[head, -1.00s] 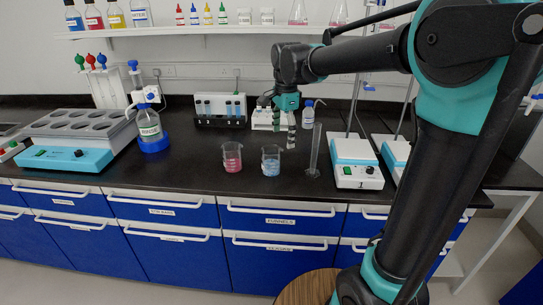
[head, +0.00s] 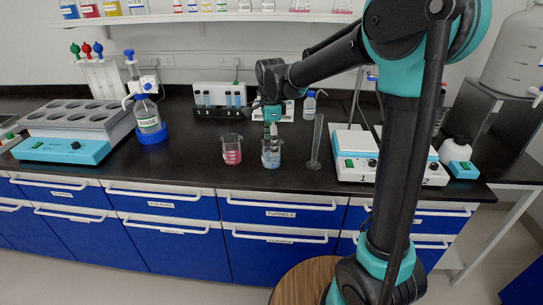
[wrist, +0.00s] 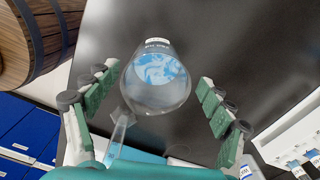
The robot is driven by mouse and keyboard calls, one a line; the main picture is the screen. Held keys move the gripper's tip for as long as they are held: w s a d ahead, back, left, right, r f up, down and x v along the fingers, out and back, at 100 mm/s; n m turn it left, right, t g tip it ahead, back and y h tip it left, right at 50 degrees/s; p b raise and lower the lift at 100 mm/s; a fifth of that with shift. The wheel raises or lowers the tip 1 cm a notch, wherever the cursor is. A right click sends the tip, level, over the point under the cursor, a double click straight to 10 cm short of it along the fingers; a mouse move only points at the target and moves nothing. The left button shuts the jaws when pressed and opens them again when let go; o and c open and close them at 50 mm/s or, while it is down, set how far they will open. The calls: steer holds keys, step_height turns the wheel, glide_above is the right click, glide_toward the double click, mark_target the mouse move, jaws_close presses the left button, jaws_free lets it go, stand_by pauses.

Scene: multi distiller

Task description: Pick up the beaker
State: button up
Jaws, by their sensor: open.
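In the head view a glass beaker with blue liquid (head: 271,158) stands upright on the black bench. A similar beaker with red liquid (head: 231,152) stands to its left. My gripper (head: 271,133) points down at the blue beaker, with its fingertips at the rim; the small scale hides whether they touch. In the wrist view the blue beaker (wrist: 158,92) lies between the two spread fingers of my gripper (wrist: 159,77), with a visible gap on each side. The gripper is open and holds nothing.
A tall glass cylinder (head: 316,145) stands close right of the blue beaker. Hot plates (head: 358,168) are further right. A rack (head: 219,98) stands behind.

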steer(key=shift+s+d+f, duration=0.1)
steer(key=shift+f, duration=1.3)
steer(key=shift+s+d+f, duration=0.1)
steer(key=shift+f, duration=1.3)
steer(key=shift+c, duration=0.5)
steer(key=c, duration=1.3)
steer(key=shift+r, duration=0.2)
steer(key=shift+r, duration=9.75)
